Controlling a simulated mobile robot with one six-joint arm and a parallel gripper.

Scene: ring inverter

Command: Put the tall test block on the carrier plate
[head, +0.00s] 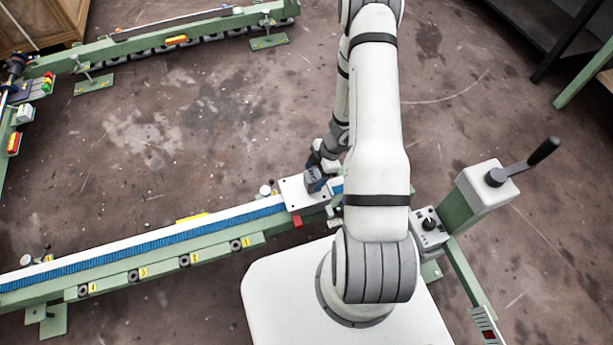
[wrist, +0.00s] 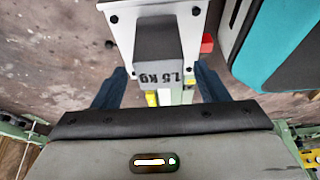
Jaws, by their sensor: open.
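The tall test block is a grey block marked "1.5 KG" (wrist: 160,47). In the head view the block (head: 313,182) appears to stand upright on the right part of the white carrier plate (head: 290,190). The wrist view shows the plate (wrist: 122,22) with dark holes, behind and around the block; the block's foot is hidden there. My gripper (wrist: 160,80) is open, with one dark blue finger on each side of the block and a visible gap on both sides. In the head view my gripper (head: 322,168) is partly hidden by my arm.
The plate is at the right end of a green rail with a blue belt (head: 180,238) and numbered yellow labels. A crank post (head: 485,185) and a small control box (head: 429,228) stand to the right. Another green rail (head: 150,45) runs along the back left. The floor between is clear.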

